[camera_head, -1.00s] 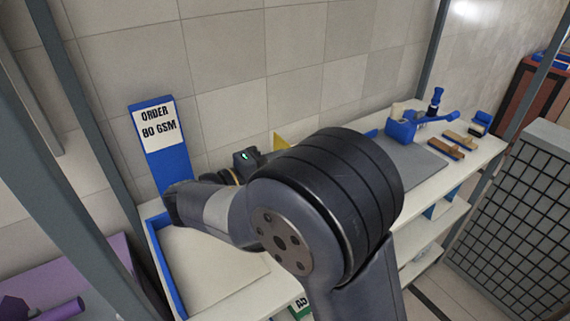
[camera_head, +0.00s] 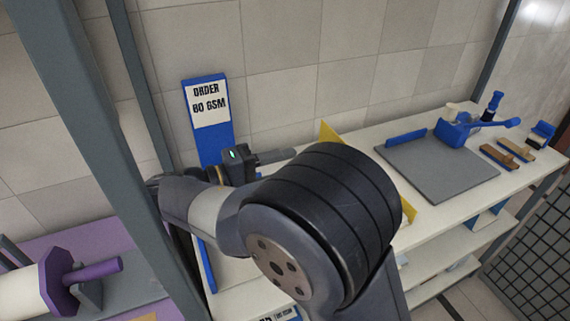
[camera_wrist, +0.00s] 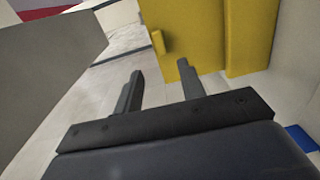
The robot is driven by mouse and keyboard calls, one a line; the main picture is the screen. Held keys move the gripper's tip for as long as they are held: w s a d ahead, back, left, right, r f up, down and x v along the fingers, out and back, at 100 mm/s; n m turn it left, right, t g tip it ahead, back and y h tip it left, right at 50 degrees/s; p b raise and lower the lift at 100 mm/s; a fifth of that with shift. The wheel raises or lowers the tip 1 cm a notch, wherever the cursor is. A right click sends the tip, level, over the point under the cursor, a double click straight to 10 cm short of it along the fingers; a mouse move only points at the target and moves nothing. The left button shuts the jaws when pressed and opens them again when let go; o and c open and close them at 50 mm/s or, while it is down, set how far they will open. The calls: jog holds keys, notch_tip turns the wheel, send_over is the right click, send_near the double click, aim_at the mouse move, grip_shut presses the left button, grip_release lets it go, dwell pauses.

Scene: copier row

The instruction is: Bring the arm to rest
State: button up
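My arm (camera_head: 320,220) is folded across the middle of the head view, its large dark joint in front of the shelf. My wrist, with a small green light, is just below and right of the blue sign. My gripper (camera_wrist: 159,70) shows in the wrist view with its two fingers apart and nothing between them. In the head view only a dark part of it shows, pointing right above the shelf; the big joint hides what is behind it.
A blue sign (camera_head: 207,105) reading "ORDER 80 GSM" stands behind my wrist. A yellow panel (camera_wrist: 188,35) is close ahead of the fingers. A grey post (camera_head: 95,130) stands left of the arm. A grey board (camera_head: 435,170) and a blue tool (camera_head: 455,133) lie on the right shelf.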

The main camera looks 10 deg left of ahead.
jog(key=p+x, duration=0.1)
jog(key=x, duration=1)
jog(key=shift+d, duration=0.2)
jog(key=shift+w+r, duration=0.1)
